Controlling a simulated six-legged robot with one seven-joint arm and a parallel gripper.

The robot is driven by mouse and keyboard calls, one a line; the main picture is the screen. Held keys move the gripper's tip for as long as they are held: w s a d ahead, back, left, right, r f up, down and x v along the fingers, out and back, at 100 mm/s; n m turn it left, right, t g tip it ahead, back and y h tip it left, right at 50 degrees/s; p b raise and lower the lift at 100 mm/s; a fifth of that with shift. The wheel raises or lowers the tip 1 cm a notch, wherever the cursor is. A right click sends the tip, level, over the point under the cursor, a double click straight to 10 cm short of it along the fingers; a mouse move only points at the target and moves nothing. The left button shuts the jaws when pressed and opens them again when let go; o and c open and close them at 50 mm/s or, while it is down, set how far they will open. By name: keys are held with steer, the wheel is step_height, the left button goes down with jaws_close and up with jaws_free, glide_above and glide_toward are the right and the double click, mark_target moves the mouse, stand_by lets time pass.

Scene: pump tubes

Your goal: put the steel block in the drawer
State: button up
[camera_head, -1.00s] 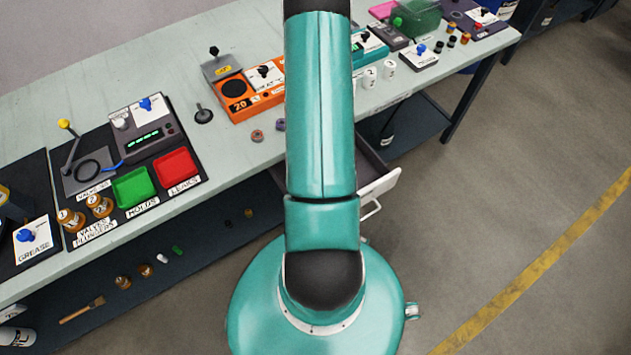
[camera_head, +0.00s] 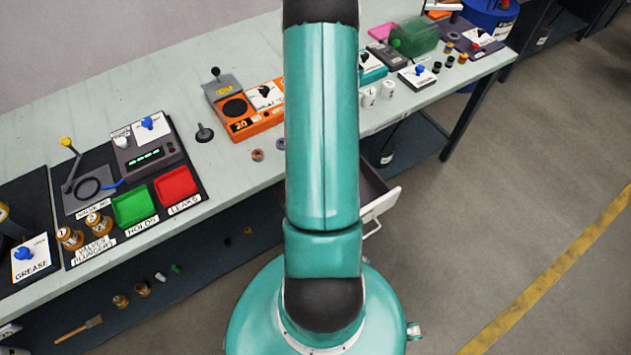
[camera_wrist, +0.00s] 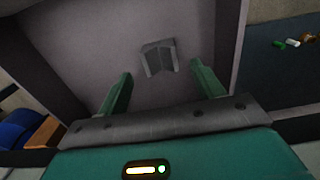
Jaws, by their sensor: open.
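The steel block (camera_wrist: 158,57) is a grey, notched piece lying inside the drawer, on its floor, in the wrist view. The drawer (camera_wrist: 110,40) is open and its grey walls surround the block. My gripper (camera_wrist: 160,86) is open, with its two green fingers apart. The block shows beyond the fingertips, between their lines, and appears free of both. In the head view the open drawer (camera_head: 382,203) juts from under the bench, partly hidden behind my arm. The block and my gripper are hidden in that view.
The bench (camera_head: 60,120) runs diagonally, with a green tray (camera_head: 133,208), a red tray (camera_head: 176,187) and an orange machine (camera_head: 235,105) on it. A lower shelf (camera_head: 190,255) holds small parts and a brush. The floor right of the drawer is clear.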

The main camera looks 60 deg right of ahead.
steer(key=w+a+r+n+t+h, duration=0.1)
steer(key=w+a+r, duration=0.3)
steer(key=r, duration=0.6)
steer(key=w+a+r+n+t, duration=0.1)
steer(key=w+a+r, duration=0.35)
steer(key=r, duration=0.45)
steer(key=w+a+r+n+h, duration=0.1)
steer(key=w+a+r, duration=0.3)
steer(key=r, duration=0.6)
steer(key=s+a+r+n+t+y, duration=0.1)
steer(key=s+a+r, duration=0.1)
steer(key=a+r, duration=0.5)
steer(key=s+a+r+n+t+y, duration=0.1)
steer(key=s+a+r+t, duration=0.1)
steer(key=a+r, duration=0.5)
steer(key=s+a, duration=0.1)
steer(key=a, duration=0.3)
steer(key=shift+s+a+r+t, duration=0.25)
steer(key=shift+a+r+t, duration=0.05)
steer(key=shift+r, duration=0.1)
steer(key=shift+c, duration=0.5)
